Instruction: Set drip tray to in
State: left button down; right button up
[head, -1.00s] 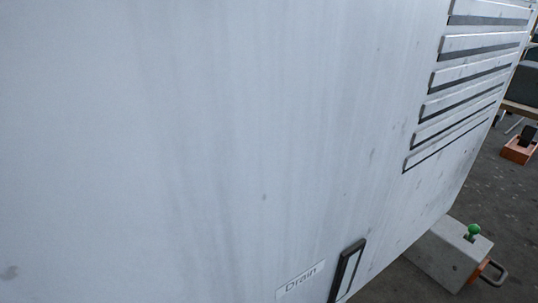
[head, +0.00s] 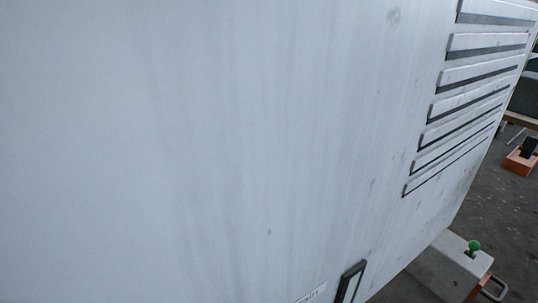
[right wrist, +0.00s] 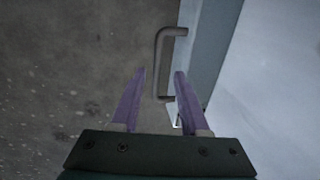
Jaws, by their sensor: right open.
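In the right wrist view, a grey-brown U-shaped handle (right wrist: 159,62) stands out from the edge of a pale blue-grey panel or tray front (right wrist: 207,50). I cannot tell for sure whether this is the drip tray. My right gripper (right wrist: 160,73) is open, with its two purple fingers pointing towards the handle. The handle's long bar appears between the fingertips. No contact is clear. In the head view neither gripper shows.
The large white housing panel (head: 220,150) fills most of the head view, with louvre slots (head: 465,95) at upper right. A dark-framed slot (head: 349,283) is low on it, beside a cut-off label (head: 312,294). A grey block (head: 448,265) with a green knob (head: 473,246) stands on the floor.

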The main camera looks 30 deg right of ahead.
notch_tip(320, 180, up, 8)
jog(key=s+p, duration=0.1)
jog(key=p, duration=0.5)
jog(key=shift+s+f, duration=0.2)
